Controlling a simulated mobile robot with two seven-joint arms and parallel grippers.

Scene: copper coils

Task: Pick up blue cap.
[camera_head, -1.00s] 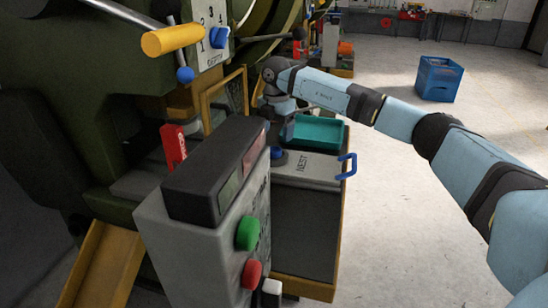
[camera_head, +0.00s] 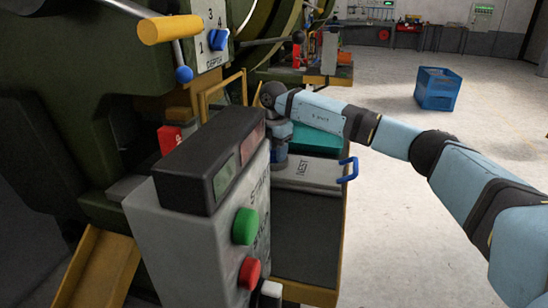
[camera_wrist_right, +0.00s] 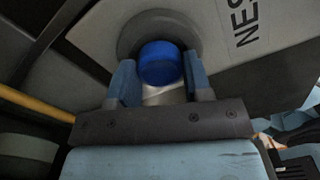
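The blue cap (camera_wrist_right: 160,64) shows in the right wrist view, on a round grey base set in a pale grey plate (camera_wrist_right: 284,28). My right gripper (camera_wrist_right: 161,80) is open, with one blue finger on each side of the cap. Small gaps seem to separate the fingers from it, but I cannot tell if either touches. In the head view my right gripper (camera_head: 280,158) points down at the left edge of the plate (camera_head: 318,172) labelled NEST, and it hides the cap. My left gripper is not in view.
A teal tray (camera_head: 315,138) lies just behind the plate. A blue handle (camera_head: 349,168) stands at its right. A control box (camera_head: 205,210) with green and red buttons is close in front on the left. A blue crate (camera_head: 437,90) stands on open floor.

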